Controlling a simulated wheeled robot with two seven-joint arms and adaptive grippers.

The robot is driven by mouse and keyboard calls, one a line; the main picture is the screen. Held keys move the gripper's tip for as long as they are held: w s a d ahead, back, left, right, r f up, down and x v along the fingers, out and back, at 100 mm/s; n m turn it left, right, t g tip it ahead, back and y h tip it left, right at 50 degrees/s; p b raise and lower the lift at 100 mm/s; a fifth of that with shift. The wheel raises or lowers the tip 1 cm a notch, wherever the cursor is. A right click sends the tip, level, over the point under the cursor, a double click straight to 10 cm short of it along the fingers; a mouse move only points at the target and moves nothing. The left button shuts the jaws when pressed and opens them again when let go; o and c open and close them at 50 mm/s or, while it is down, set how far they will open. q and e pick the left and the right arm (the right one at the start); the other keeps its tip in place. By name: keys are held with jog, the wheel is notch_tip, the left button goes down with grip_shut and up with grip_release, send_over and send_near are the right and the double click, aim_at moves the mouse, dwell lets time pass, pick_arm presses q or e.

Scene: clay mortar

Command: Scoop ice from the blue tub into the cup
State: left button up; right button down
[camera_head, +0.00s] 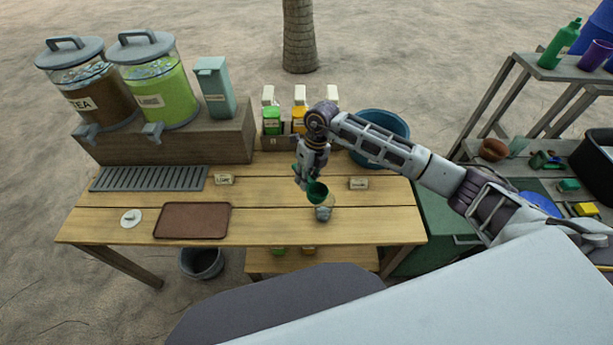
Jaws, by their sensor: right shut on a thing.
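My right gripper (303,178) is shut on a green scoop (317,191) in the middle of the table. The scoop is tilted, its bowl over a clear cup (323,213) standing near the table's front edge. Something greyish, which looks like ice, is low in the cup. Whether the scoop touches the rim or still has ice in it, I cannot tell. The blue tub (399,123) stands at the table's back right, partly behind my right forearm, which hides its contents. My left gripper is not in view.
Drink dispensers (158,98) stand on a wooden riser at the back left. A brown tray (192,220) and a drip grate (149,179) lie on the left. Small labelled cards (359,183) and cartons (272,121) flank the work area. A shelf (560,72) stands right.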

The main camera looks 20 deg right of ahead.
jog(key=shift+r+t+h+p, duration=0.4)
jog(key=shift+r+h, duration=0.45)
jog(key=shift+h, duration=0.35)
